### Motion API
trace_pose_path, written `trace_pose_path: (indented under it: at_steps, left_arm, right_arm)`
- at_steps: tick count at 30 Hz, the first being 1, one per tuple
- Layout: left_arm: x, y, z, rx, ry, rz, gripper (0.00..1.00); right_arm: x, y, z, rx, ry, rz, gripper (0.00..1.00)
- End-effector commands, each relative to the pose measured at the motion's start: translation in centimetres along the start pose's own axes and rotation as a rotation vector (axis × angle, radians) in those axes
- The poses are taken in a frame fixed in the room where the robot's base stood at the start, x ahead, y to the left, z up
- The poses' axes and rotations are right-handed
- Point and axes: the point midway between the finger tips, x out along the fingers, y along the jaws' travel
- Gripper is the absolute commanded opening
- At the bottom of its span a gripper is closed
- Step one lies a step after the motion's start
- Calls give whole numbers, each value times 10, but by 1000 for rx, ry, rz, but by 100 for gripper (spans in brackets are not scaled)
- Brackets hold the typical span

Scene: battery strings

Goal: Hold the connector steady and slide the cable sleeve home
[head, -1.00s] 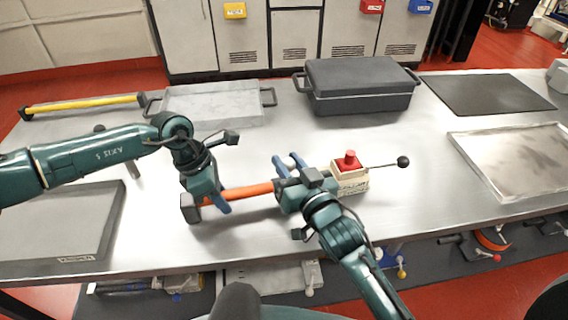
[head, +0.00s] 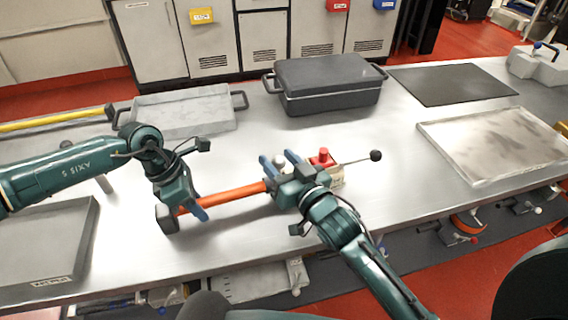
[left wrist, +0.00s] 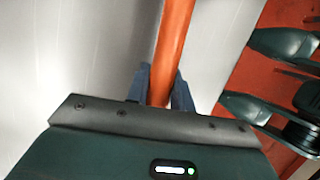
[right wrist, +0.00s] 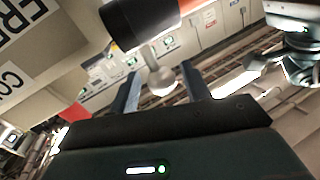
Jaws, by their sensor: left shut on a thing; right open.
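An orange cable (head: 236,197) runs across the bench between my grippers; it also shows in the left wrist view (left wrist: 172,50). My left gripper (head: 201,210) is shut on it near its dark left end block (head: 167,219). In the right wrist view the cable has a black sleeve-like end (right wrist: 140,22), with a short stem and pale ball (right wrist: 161,80) below it. My right gripper (right wrist: 161,88) is open, its blue fingers either side of the ball in that view; contact is not visible. A beige box with a red button (head: 323,155) stands beside it, partly hidden. I cannot tell which part is the connector.
A lever with a black ball (head: 376,155) sticks out right of the box. A black lidded case (head: 330,85) and a grey tray (head: 185,110) stand behind. A shallow tray (head: 490,145) and dark mat (head: 450,84) lie right. Bare bench is in front.

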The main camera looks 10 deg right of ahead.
Motion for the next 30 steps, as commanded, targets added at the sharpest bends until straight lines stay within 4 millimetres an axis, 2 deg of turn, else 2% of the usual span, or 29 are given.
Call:
trace_pose_path:
  at_steps: [1, 5, 18, 24, 30]
  left_arm:
    - [7, -3, -6, -2, 14, -11, 0]
    - [7, -3, -6, -2, 14, -11, 0]
    - [7, -3, -6, -2, 14, -11, 0]
    - [7, -3, -6, -3, 13, -12, 0]
    - [7, -3, -6, -3, 14, -12, 0]
  right_arm:
    - [-2, 0, 1, 1, 0, 0, 48]
    - [-16, 0, 2, 2, -2, 0, 48]
    - [-101, 0, 1, -1, -2, 1, 48]
    - [-118, 1, 1, -1, 0, 1, 48]
    - [-121, 0, 0, -1, 2, 0, 48]
